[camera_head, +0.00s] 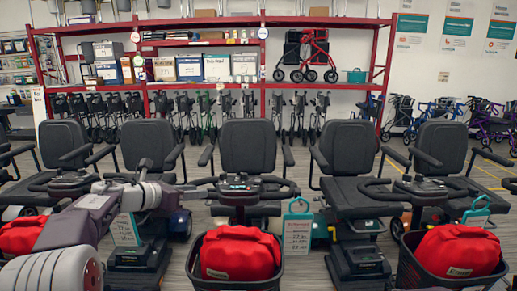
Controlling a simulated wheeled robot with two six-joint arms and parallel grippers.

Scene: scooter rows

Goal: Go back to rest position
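My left arm comes in from the lower left. My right gripper is not in view.
Red bags sit in the middle scooter's basket (236,284) and the right scooter's basket (436,279); another red bag (22,236) is at the far left. Price tags (297,235) hang by the scooters. A red shelf rack (330,87) stands behind.

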